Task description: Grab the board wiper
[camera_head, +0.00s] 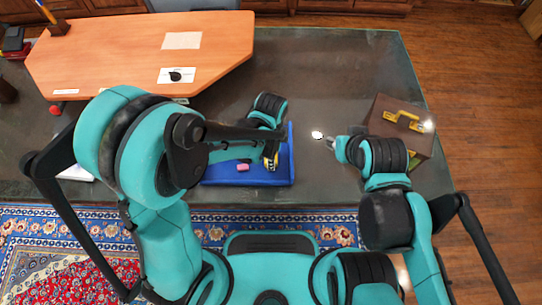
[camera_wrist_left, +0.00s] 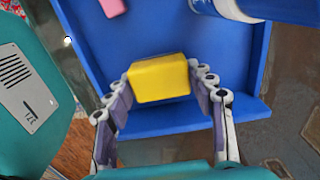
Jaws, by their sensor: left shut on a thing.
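The board wiper, a yellow block (camera_wrist_left: 159,79), sits between the two fingers of my left gripper (camera_wrist_left: 160,92) in the left wrist view. The fingers are shut on its two sides, over the blue tray (camera_wrist_left: 165,122). I cannot tell whether the block touches the tray floor. In the head view my left gripper (camera_head: 271,160) is low over the right part of the tray (camera_head: 222,178), and my arm hides much of the block. My right gripper (camera_head: 328,142) is over the dark table to the right of the tray; its fingers are too small to read.
A pink piece (camera_head: 242,167) lies in the tray, left of my left gripper. A blue and white object (camera_wrist_left: 240,8) is at the top of the wrist view. A brown box with a yellow handle (camera_head: 402,121) stands right. An orange wooden board (camera_head: 130,48) covers the back left.

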